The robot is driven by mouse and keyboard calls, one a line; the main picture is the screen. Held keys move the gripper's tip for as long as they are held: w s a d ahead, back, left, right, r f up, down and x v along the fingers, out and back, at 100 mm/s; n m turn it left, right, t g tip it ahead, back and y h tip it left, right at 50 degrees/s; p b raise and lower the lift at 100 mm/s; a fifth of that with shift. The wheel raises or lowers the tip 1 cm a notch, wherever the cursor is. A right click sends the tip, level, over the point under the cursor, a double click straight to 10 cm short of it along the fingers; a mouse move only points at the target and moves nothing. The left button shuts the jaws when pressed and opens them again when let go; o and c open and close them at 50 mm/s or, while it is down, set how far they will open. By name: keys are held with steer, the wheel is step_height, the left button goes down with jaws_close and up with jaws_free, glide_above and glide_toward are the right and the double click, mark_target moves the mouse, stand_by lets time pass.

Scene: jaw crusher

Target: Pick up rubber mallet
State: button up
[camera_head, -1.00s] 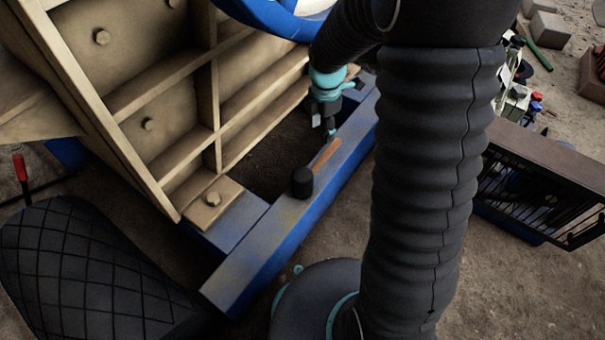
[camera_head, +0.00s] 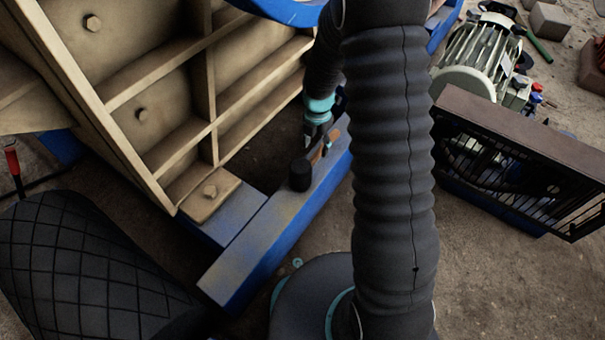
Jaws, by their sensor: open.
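The rubber mallet has a black cylindrical head (camera_head: 300,175) and an orange-brown wooden handle. It lies on the top of the blue steel beam (camera_head: 262,238), with its head toward the near left and its handle running away to the upper right. My gripper (camera_head: 318,148) is at the handle, close behind the head, and hides part of the handle. Its jaws are open. I cannot tell whether the fingers touch the handle.
A beige ribbed crusher wall (camera_head: 165,120) rises to the left of the beam. A brown slatted guard frame (camera_head: 520,150) and a pale motor (camera_head: 475,55) stand to the right. A dark gap lies between wall and beam. Bare ground shows in front.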

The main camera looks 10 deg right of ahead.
mark_target(316, 155)
steer(key=shift+s+f+b, duration=0.15)
steer(key=shift+f+b, duration=0.1)
steer(key=shift+f, duration=1.2)
steer(key=shift+s+f+b, duration=0.1)
steer(key=shift+f+b, duration=0.15)
steer(key=shift+f, duration=1.15)
steer(key=shift+c, duration=0.2)
jaws_close()
